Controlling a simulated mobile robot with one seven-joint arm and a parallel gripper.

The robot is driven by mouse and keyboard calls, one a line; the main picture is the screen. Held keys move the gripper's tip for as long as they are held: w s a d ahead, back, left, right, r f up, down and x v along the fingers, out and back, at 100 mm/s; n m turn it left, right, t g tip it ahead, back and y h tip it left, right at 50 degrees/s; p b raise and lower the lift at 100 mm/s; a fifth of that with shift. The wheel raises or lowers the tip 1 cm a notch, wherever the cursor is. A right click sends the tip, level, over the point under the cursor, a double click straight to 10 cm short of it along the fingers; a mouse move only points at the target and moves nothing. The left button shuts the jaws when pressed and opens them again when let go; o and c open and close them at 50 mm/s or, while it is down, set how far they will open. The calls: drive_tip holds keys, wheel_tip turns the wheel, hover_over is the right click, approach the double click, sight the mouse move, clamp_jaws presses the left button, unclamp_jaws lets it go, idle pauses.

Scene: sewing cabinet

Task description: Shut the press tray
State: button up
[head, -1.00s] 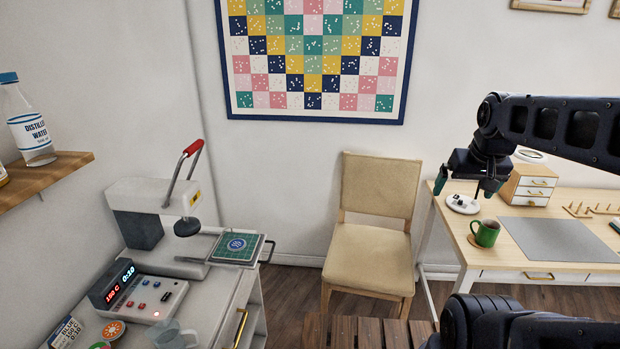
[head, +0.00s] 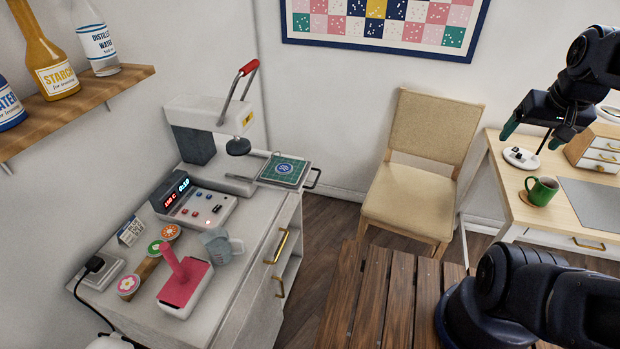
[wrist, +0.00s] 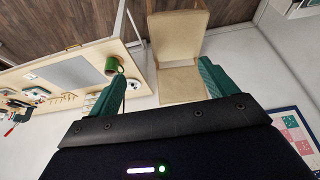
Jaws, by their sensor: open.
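The heat press (head: 205,112) stands on the white cabinet at the left in the head view, its red-tipped lever raised. Its press tray (head: 284,171), with a green gridded square and a round blue emblem on it, sticks out to the right of the press, clear of the round head. A dark handle (head: 313,178) is at the tray's right end. My gripper (head: 530,140) is open and empty at the right, far from the tray and near the desk. Its two green fingers also show spread in the wrist view (wrist: 165,85), where the press is out of sight.
A control box (head: 195,205), a glass cup (head: 218,246) and a pink iron-like object (head: 184,285) stand on the cabinet. A beige chair (head: 425,165) is between cabinet and desk. A green mug (head: 541,190) stands on the desk. A slatted wooden surface (head: 375,295) lies in front.

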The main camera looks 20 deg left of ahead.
drive_tip(key=shift+w+a, duration=0.25)
drive_tip(key=shift+w, duration=0.1)
drive_tip(key=c, duration=0.3)
drive_tip(key=shift+n+y, duration=0.3)
drive_tip(key=shift+y, duration=0.3)
drive_tip(key=w+a, duration=0.2)
drive_tip(key=w+a+f, duration=0.1)
drive_tip(key=w+a, duration=0.1)
drive_tip(key=w+a+f, duration=0.1)
drive_tip(key=w+a, duration=0.1)
drive_tip(key=shift+w+a+f, duration=0.15)
drive_tip(key=shift+w+f, duration=0.05)
drive_tip(key=shift+w, duration=0.2)
clamp_jaws()
drive_tip(key=w+a+f+y, duration=0.1)
drive_tip(key=w+a+f, duration=0.25)
drive_tip(key=a, duration=0.35)
drive_tip(key=w+a+f+y, duration=0.1)
drive_tip(key=w+a+f, duration=0.25)
drive_tip(key=a, duration=0.35)
drive_tip(key=s+a+f+y, duration=0.1)
drive_tip(key=s+a+f, duration=0.1)
drive_tip(key=a+f, duration=0.85)
drive_tip(key=s+a+f+y, duration=0.2)
drive_tip(key=a+f, duration=0.4)
drive_tip(key=a, duration=0.9)
drive_tip(key=x, duration=0.9)
drive_tip(key=shift+w+f+n, duration=0.3)
drive_tip(key=shift+w+f, duration=0.05)
drive_tip(key=shift+f, duration=0.05)
